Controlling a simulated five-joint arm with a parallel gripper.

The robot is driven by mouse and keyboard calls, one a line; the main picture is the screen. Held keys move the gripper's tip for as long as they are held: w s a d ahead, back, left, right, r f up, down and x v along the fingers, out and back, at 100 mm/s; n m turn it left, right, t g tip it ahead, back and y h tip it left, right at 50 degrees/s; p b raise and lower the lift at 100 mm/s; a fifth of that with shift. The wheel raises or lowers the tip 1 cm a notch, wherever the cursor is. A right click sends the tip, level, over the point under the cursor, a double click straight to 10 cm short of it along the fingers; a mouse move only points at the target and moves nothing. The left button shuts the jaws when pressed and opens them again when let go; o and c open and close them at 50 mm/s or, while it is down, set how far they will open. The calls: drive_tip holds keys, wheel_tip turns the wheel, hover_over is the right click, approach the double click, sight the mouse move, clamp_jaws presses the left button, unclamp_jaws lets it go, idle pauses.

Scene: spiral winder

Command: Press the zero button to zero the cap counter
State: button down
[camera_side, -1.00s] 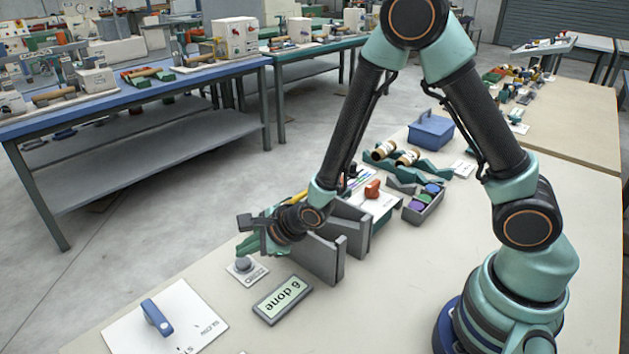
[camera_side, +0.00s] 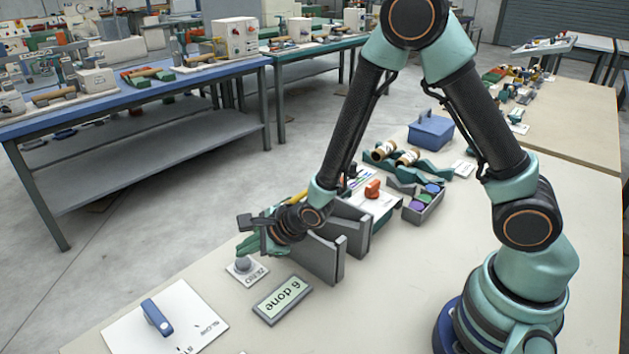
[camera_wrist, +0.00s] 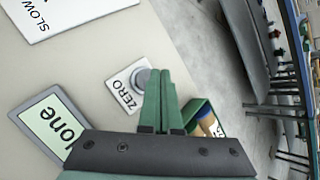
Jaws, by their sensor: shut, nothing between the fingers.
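The grey round zero button (camera_side: 243,264) sits on a white plate marked ZERO near the table's front left. It also shows in the wrist view (camera_wrist: 141,77), partly hidden by my fingertips. My gripper (camera_side: 246,246) is shut and empty, its green fingers just above and behind the button in the side view. In the wrist view my fingertips (camera_wrist: 161,78) overlap the button's edge. I cannot tell whether they touch it. The counter display (camera_side: 282,300) reads "6 done" and lies to the right of the button. Part of it shows in the wrist view (camera_wrist: 52,130).
A white panel (camera_side: 205,316) with a blue lever (camera_side: 157,317) lies at the front left. Grey upright plates (camera_side: 322,258) stand right behind my gripper. Bare table lies right of the display.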

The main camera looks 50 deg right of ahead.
sight(249, 262)
drive_tip(key=shift+f, duration=0.2)
drive_tip(key=shift+d+f, duration=0.1)
drive_tip(key=shift+f, duration=0.2)
drive_tip(key=shift+f, duration=0.4)
idle(0.9)
drive_tip(key=shift+r, duration=0.85)
drive_tip(key=shift+r, duration=0.1)
drive_tip(key=shift+r, duration=2.4)
